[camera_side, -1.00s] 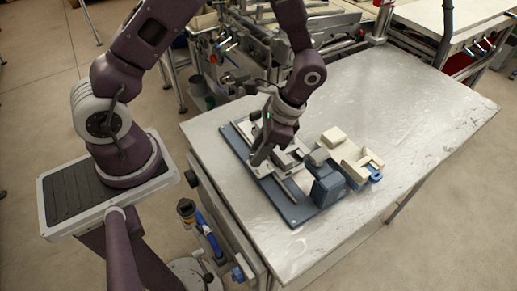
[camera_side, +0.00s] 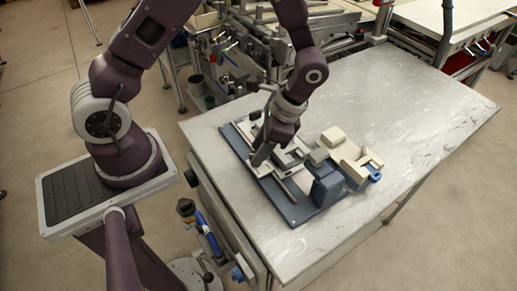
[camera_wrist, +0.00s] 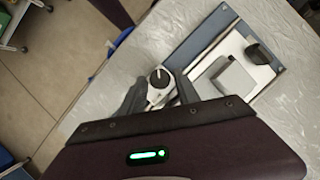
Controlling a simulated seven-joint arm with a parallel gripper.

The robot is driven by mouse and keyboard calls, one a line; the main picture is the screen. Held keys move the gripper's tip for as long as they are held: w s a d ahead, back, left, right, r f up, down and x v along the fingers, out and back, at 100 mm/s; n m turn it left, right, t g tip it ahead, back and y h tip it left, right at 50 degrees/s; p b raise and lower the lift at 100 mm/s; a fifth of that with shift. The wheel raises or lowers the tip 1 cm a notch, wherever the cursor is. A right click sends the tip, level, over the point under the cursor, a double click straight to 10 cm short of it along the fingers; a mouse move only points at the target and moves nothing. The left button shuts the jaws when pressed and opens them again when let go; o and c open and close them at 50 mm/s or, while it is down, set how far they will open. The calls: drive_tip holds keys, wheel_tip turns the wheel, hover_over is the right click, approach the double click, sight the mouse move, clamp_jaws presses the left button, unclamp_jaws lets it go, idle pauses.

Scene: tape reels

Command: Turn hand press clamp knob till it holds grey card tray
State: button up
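The clamp knob (camera_wrist: 160,76) is black with a white pointer line and sits on a grey metal clamp body in the wrist view. My gripper (camera_wrist: 161,82) has one dark finger on each side of the knob, with a small gap apparent, so it looks open around it. In the side view my gripper (camera_side: 260,160) points down at the left part of the fixture and hides the knob. A light grey tray-like piece (camera_wrist: 228,50) with a grey block on it lies right of the knob; I cannot tell whether the clamp touches it.
The blue base plate (camera_side: 292,214) lies on the metal table (camera_side: 400,130). A dark blue block (camera_side: 326,187) and beige blocks (camera_side: 334,137) stand at its right. A small black knob (camera_wrist: 258,53) is on the tray-like piece. The table's right side is clear.

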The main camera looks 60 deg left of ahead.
drive_tip(key=v, duration=0.6)
drive_tip(key=shift+r, duration=0.2)
drive_tip(key=shift+w, duration=0.1)
drive_tip(key=s+a+r+n+t+h, duration=0.1)
drive_tip(key=s+r+n+t, duration=0.1)
drive_tip(key=r, duration=0.5)
drive_tip(key=s+a+r+n+t, duration=0.1)
drive_tip(key=s+r+t, duration=0.15)
drive_tip(key=r, duration=0.45)
drive_tip(key=s+r+n+t+h, duration=0.1)
drive_tip(key=s+r+n+t, duration=0.2)
drive_tip(key=s, duration=0.6)
drive_tip(key=shift+s+a+r+n+t+h, duration=0.2)
drive_tip(key=shift+s+r+n+t+h, duration=0.15)
drive_tip(key=shift+r+t, duration=0.55)
drive_tip(key=shift+w, duration=0.1)
